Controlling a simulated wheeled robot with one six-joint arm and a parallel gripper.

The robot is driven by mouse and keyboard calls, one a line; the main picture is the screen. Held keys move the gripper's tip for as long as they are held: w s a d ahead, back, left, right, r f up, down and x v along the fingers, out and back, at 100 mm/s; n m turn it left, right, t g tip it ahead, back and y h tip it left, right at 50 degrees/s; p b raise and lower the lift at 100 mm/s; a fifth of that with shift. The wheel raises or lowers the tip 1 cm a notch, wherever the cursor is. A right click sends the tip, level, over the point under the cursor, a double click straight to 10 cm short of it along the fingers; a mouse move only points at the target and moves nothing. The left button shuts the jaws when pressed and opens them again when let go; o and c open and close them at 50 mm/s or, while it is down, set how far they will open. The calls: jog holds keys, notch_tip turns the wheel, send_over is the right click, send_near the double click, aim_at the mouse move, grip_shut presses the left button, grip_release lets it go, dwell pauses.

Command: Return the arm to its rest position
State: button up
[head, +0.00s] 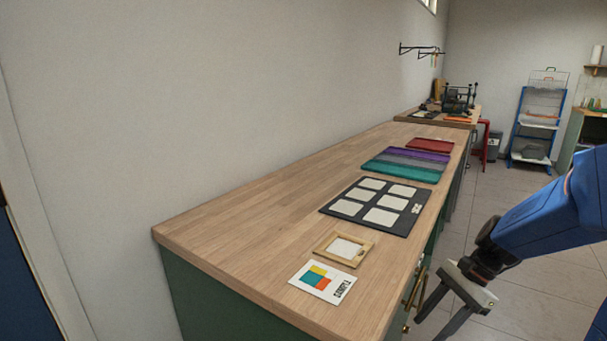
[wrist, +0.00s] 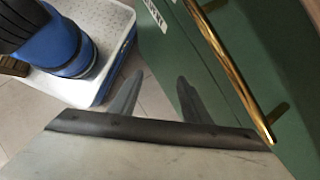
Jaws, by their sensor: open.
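My gripper (head: 440,312) hangs at the lower right in the head view, beside the front of the green counter and below its top. Its two fingers are apart and nothing shows between them. In the wrist view the open fingers (wrist: 155,98) point towards the green cabinet front (wrist: 200,60), with a brass handle (wrist: 235,70) close by on the right. I cannot tell whether a finger touches the cabinet. My blue arm (head: 560,212) reaches in from the right edge of the head view.
The wooden countertop (head: 240,215) holds a colour sample card (head: 322,282), a small wooden frame (head: 343,249), a dark board with several pale tiles (head: 376,206) and coloured trays (head: 405,164). A blue rack (head: 537,125) stands at the back. Tiled floor (head: 545,290) is clear on the right.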

jog(key=s+a+r+n+t+h, duration=0.1)
jog(key=s+r+n+t+h, duration=0.5)
jog(key=s+n, duration=0.8)
jog(key=shift+a+r, duration=0.3)
jog(key=shift+r, duration=1.3)
